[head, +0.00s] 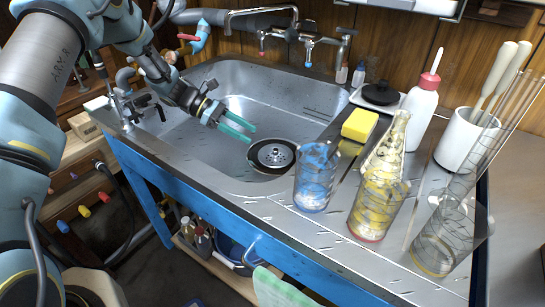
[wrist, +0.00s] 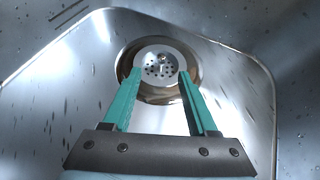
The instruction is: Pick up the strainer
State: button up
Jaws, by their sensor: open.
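The strainer (head: 273,154) is a round metal disc with small holes and a central knob. It sits in the drain at the bottom of the steel sink, inside a dark ring in the head view. The wrist view shows the strainer (wrist: 160,66) ahead of the fingertips, with its holes and knob in plain sight. My gripper (head: 246,133) has green fingers, spread apart and empty, and is in the sink to the upper left of the strainer. In the wrist view my gripper (wrist: 158,80) has its two tips on either side of the strainer's lower part. I cannot tell the exact gap.
The sink walls (head: 229,71) surround my gripper. Blue (head: 316,178) and yellow (head: 379,203) beakers, a flask (head: 391,143) and a yellow sponge (head: 359,125) stand on the counter to the right. Faucets (head: 308,50) line the back. The sink floor around the drain is clear.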

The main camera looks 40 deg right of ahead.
aim_at(275, 149)
jog(key=x, duration=0.8)
jog(key=shift+s+f, duration=0.15)
jog(key=shift+f, duration=0.05)
grip_shut()
dwell(0.4)
